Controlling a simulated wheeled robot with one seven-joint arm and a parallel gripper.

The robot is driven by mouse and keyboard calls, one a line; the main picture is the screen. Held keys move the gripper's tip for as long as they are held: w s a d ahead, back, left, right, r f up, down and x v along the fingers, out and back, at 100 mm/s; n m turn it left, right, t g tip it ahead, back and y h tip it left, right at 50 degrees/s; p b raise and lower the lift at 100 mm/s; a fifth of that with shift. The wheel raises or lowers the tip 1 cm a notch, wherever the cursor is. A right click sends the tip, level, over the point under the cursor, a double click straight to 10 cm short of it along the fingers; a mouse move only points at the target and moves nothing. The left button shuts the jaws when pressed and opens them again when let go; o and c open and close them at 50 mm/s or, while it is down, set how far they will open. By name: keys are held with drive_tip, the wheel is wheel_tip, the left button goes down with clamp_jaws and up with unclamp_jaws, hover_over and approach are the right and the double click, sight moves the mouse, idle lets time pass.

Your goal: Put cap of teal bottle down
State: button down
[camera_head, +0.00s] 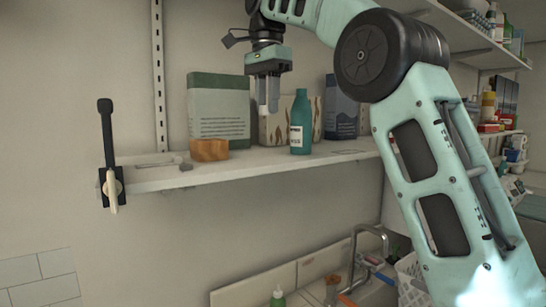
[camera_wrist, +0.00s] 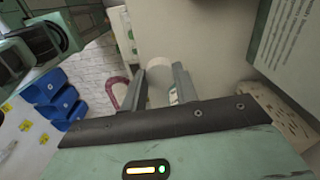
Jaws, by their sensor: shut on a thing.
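The teal bottle (camera_head: 300,125) stands upright on the shelf, with a white label low on its front. My gripper (camera_head: 268,103) points down above the shelf, just left of the bottle and apart from it in the picture. In the wrist view, my gripper (camera_wrist: 161,90) is shut on a small pale, rounded thing, the cap (camera_wrist: 158,72), held between the fingers. In the head view the cap is too small to make out clearly between the fingers.
On the shelf (camera_head: 165,181) are a green-and-white box (camera_head: 218,112), an orange-brown block (camera_head: 210,150), a patterned box (camera_head: 277,130) and a dark blue box (camera_head: 342,112). A sink tap (camera_head: 368,234) stands below.

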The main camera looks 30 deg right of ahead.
sight(268, 160)
drive_tip(key=shift+w+d+r+p, duration=0.15)
drive_tip(key=shift+d+r+p, duration=0.05)
drive_tip(key=shift+r+p, duration=0.15)
drive_tip(key=shift+n, duration=0.4)
drive_tip(key=shift+a+f, duration=0.15)
drive_tip(key=shift+f, duration=0.15)
wheel_tip(268, 160, down, 10)
drive_tip(key=shift+r, duration=0.1)
drive_tip(key=c, duration=1.1)
unclamp_jaws()
drive_tip(key=shift+f, duration=0.2)
wheel_tip(268, 160, up, 12)
drive_tip(key=shift+r+p, duration=0.2)
drive_tip(key=shift+p, duration=0.25)
